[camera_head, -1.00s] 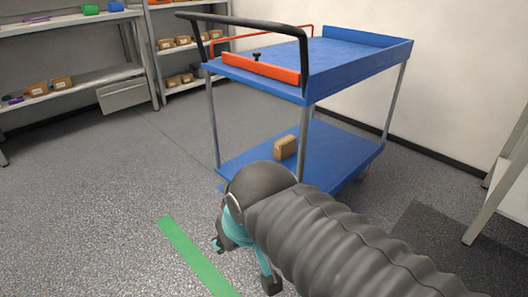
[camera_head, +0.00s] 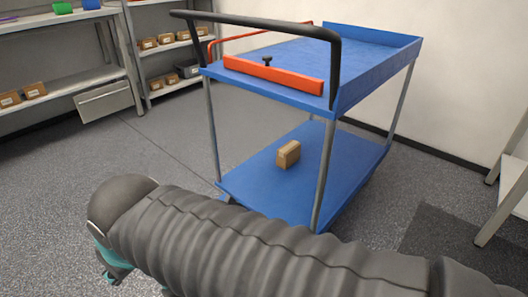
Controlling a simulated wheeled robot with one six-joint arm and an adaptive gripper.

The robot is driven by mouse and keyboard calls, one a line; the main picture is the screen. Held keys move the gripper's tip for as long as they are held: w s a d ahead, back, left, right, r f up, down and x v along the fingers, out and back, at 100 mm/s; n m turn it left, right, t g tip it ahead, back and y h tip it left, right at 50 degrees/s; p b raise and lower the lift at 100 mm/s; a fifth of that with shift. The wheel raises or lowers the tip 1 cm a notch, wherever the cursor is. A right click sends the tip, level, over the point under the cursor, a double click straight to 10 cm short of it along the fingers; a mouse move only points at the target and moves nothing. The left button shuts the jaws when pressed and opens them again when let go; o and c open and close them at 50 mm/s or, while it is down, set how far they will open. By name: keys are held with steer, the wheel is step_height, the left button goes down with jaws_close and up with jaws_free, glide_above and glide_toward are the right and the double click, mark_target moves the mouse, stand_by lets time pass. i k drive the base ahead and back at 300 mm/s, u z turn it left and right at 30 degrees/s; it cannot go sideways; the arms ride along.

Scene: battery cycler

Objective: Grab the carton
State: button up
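A small brown carton (camera_head: 288,155) sits on the lower shelf (camera_head: 268,196) of the blue cart, near its middle and in plain view. My arm crosses the bottom of the head view, in front of the cart. Part of my gripper (camera_head: 116,268) shows at the lower left, with teal parts, well to the left of the cart and apart from the carton. My own arm hides most of it, and its fingertips are not clear.
The cart's upper tray (camera_head: 300,72), black push handle (camera_head: 262,28), orange bar (camera_head: 272,75) and post (camera_head: 324,175) stand around the lower shelf. Grey racks (camera_head: 60,60) with several cartons are at the left. A table (camera_head: 508,190) stands at the right. Floor left of the cart is clear.

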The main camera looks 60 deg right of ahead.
mark_target(289, 153)
steer(key=z, duration=0.15)
steer(key=i, duration=0.65)
steer(key=z, duration=1)
steer(key=i, duration=0.5)
steer(key=z, duration=0.55)
